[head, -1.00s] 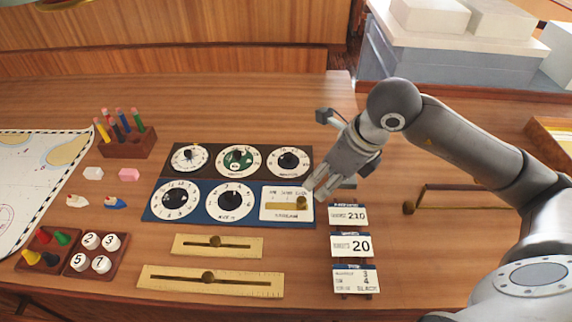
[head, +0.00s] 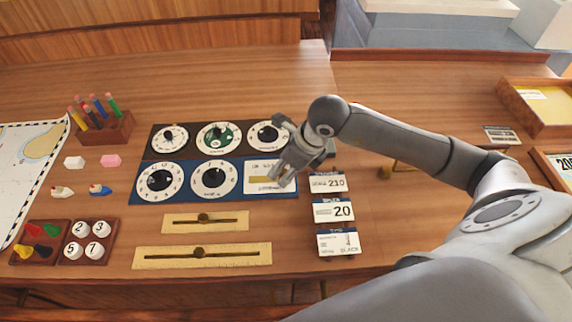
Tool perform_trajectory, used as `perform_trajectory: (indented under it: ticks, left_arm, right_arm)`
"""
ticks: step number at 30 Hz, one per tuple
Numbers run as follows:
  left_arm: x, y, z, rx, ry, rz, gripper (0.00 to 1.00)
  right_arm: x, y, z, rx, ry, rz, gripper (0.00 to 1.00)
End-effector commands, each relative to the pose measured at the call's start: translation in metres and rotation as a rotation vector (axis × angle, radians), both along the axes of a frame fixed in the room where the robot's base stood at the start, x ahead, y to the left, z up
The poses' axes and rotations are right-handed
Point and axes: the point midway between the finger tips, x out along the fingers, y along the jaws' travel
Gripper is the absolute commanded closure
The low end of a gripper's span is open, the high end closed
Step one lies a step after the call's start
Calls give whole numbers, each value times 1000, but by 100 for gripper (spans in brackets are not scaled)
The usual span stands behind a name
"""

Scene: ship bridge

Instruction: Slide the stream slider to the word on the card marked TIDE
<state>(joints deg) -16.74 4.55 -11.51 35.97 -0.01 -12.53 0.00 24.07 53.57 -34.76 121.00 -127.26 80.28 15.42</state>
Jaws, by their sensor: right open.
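The stream slider (head: 258,179) is a white plate with a brass slot at the right end of the blue dial panel. My right gripper (head: 279,181) is open, with its fingers over the right end of this plate. The fingers hide the slider's knob, and I cannot tell whether they touch it. The TIDE card (head: 338,242) is the lowest of three cards right of the panel. Its large word looks like SLACK or BLACK, too small to be sure. My left gripper is not in view.
Two brass rulers with sliding knobs (head: 205,222) (head: 202,256) lie in front of the blue panel (head: 236,190). A pencil block (head: 105,130), small boats and peg trays (head: 90,240) stand left. Wooden trays (head: 540,105) are at right.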

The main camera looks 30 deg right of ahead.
Motion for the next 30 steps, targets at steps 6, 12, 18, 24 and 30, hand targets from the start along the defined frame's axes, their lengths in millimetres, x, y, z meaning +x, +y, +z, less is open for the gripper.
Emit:
perform_trajectory:
  ticks: [6,12,18,24,30]
  left_arm:
    - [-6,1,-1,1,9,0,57]
    - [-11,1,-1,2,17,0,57]
    - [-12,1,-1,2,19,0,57]
    - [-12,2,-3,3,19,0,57]
    - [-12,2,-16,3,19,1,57]
  right_arm:
    - [0,0,0,0,0,0,59]
    - [0,0,0,0,0,0,84]
    - [0,0,0,0,0,0,100]
    - [1,2,-1,2,-1,0,100]
    - [12,25,-2,5,-3,2,100]
